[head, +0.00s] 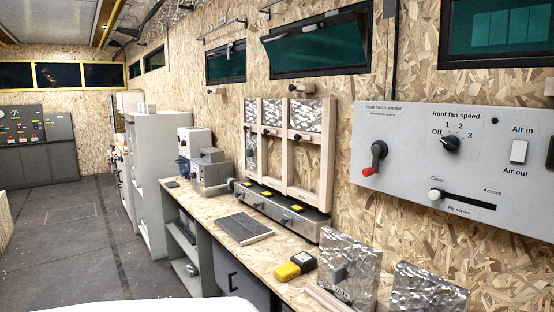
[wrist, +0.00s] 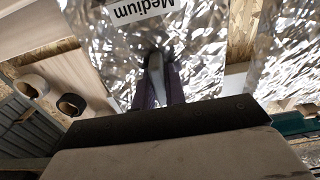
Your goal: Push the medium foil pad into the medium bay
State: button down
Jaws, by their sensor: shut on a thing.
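In the wrist view, a crinkled silver foil pad labelled "Medium" (wrist: 195,60) fills the middle. My gripper (wrist: 156,85) is shut on a narrow grey grip on its face; the jaws hide part of it. My gripper is not in the head view. There a pale wooden frame (head: 287,150) stands against the wall behind the bench, with foil across its top and open bays below. Which bay is the medium one cannot be read. A foil pad with a grey knob (head: 357,266) and another foil pad (head: 425,292) stand at the near end of the bench.
The bench (head: 207,207) holds a dark flat pad (head: 243,227), a yellow and black tool (head: 294,265) and a grey rail (head: 283,208). A grey control panel (head: 455,165) is on the wall at right. Open floor (head: 70,235) lies left.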

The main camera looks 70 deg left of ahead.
aim_at(424, 300)
jog(key=shift+r+p, duration=1.2)
jog(key=shift+r, duration=1.2)
jog(key=s+d+r+p, duration=0.1)
jog(key=s+r, duration=0.1)
jog(key=s, duration=0.4)
jog(key=shift+s+d+r, duration=0.35)
jog(key=shift+s+r, duration=0.05)
